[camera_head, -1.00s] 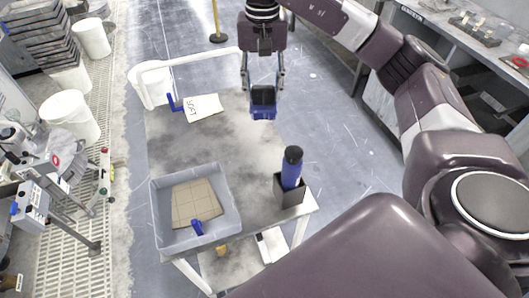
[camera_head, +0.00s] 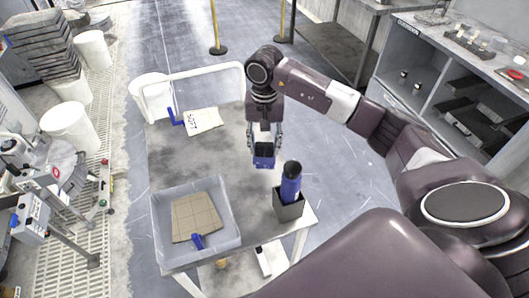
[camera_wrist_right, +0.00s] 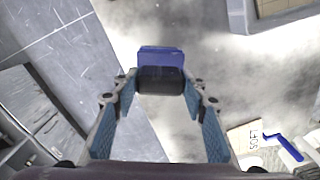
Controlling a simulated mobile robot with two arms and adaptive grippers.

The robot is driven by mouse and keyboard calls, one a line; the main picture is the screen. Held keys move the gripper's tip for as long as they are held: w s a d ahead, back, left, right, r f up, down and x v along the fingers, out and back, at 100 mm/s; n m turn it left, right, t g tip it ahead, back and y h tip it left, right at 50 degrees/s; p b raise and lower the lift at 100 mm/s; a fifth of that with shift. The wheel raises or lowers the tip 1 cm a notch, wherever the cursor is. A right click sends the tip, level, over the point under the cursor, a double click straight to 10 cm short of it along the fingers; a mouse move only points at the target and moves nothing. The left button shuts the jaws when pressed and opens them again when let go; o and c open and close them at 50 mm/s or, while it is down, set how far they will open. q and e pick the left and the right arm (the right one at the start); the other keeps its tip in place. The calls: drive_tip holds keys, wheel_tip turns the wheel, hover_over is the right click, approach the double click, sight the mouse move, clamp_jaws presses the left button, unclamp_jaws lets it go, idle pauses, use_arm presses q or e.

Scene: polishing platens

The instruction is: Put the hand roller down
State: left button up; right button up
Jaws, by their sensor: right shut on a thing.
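My right gripper (camera_head: 264,140) points down over the right side of the cart top and is shut on a blue and black piece, seemingly the hand roller (camera_head: 264,161). In the right wrist view the roller (camera_wrist_right: 161,72) shows a dark cylinder and a blue part between the tips of the gripper's fingers (camera_wrist_right: 161,92). It appears to be above the grey, stained cart top (camera_head: 215,155), near its right edge; whether it touches the top cannot be told. My left gripper is not in view.
A dark square holder with a blue, black-topped item (camera_head: 291,183) stands close in front of the roller. A grey tray (camera_head: 240,235) holds a tan gridded slab and a blue-handled tool. The middle top is clear.

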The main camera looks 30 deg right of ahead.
sight(264, 155)
wheel_tip(264, 155, down, 4)
drive_tip(key=shift+f+p, duration=0.15)
drive_tip(key=shift+p, duration=0.4)
drive_tip(key=shift+f, duration=0.1)
